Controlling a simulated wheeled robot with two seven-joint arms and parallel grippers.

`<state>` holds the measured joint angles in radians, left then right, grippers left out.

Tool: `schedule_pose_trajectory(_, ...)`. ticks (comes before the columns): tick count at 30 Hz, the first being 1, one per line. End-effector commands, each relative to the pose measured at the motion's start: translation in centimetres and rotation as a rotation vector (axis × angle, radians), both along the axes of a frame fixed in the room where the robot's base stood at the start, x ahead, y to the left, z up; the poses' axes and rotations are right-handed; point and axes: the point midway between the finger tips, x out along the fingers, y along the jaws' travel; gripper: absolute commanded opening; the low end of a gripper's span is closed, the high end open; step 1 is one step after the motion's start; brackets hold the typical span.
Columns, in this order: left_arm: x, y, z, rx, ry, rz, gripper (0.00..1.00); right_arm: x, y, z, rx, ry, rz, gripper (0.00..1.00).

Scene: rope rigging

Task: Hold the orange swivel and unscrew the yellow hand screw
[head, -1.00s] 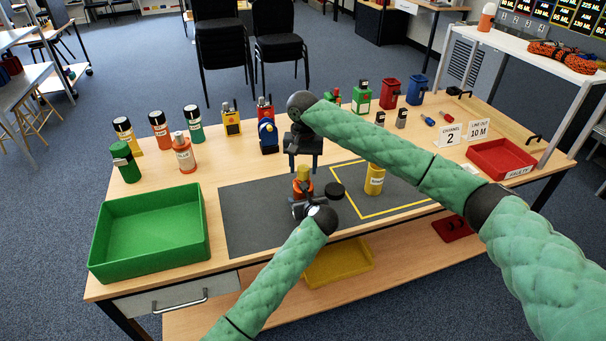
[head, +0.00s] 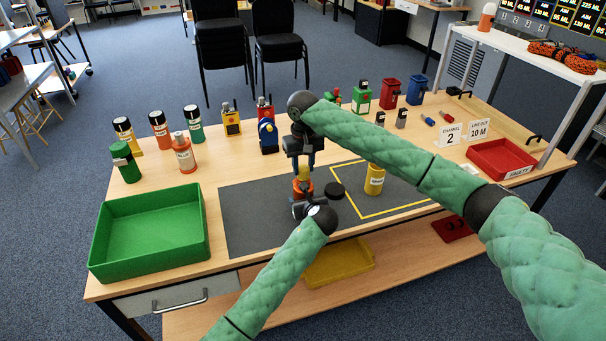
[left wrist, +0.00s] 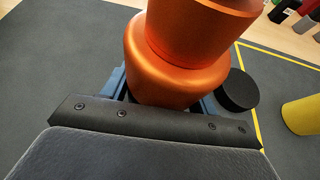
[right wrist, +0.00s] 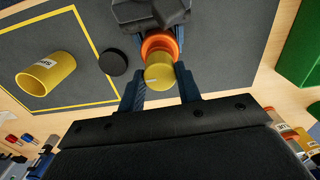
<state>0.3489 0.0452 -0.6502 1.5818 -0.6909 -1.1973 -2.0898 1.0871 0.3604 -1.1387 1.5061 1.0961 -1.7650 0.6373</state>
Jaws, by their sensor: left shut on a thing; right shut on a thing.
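The orange swivel (head: 303,190) stands on the dark mat, and its rounded body fills the left wrist view (left wrist: 180,62). My left gripper (head: 306,205) is shut on it low down from the near side. The yellow hand screw (head: 304,173) sits on top of the swivel; its round yellow end faces the right wrist view (right wrist: 159,76). My right gripper (head: 303,163) points down from above and is shut on the hand screw, one blue finger on each side. The screw's thread is hidden.
A black disc (head: 335,190) lies just right of the swivel. A yellow cylinder (head: 375,180) stands inside the yellow outline. A green tray (head: 104,246) is at left, a red tray (head: 528,171) at right. Several bottles and devices line the back. The mat's left part is clear.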

Motion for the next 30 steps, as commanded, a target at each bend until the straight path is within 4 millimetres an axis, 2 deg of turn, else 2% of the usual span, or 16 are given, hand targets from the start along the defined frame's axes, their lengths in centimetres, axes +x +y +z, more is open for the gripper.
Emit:
schedule_pose_trajectory(12, 0.01, 0.02, 0.00, 0.000, 0.000, 0.000, 0.32, 0.02, -0.05, 0.05, -0.001, 0.000, 0.404, 0.16)
schedule_pose_trajectory(23, 0.01, 0.04, 0.00, 0.000, 0.000, 0.000, 0.32, 0.02, -0.07, 0.06, -0.001, 0.000, 0.461, 0.15)
schedule_pose_trajectory(24, 0.01, 0.04, 0.00, 0.000, 0.000, 0.000, 0.32, 0.03, -0.07, 0.06, -0.001, 0.000, 0.461, 0.41)
schedule_pose_trajectory(25, 0.01, 0.04, 0.00, 0.000, 0.000, 0.000, 0.32, 0.02, -0.07, 0.06, -0.001, 0.000, 0.461, 0.47)
schedule_pose_trajectory(30, 0.02, 0.04, 0.01, 0.000, 0.000, 0.000, 0.32, 0.02, -0.05, 0.06, -0.001, 0.000, 0.460, 0.49)
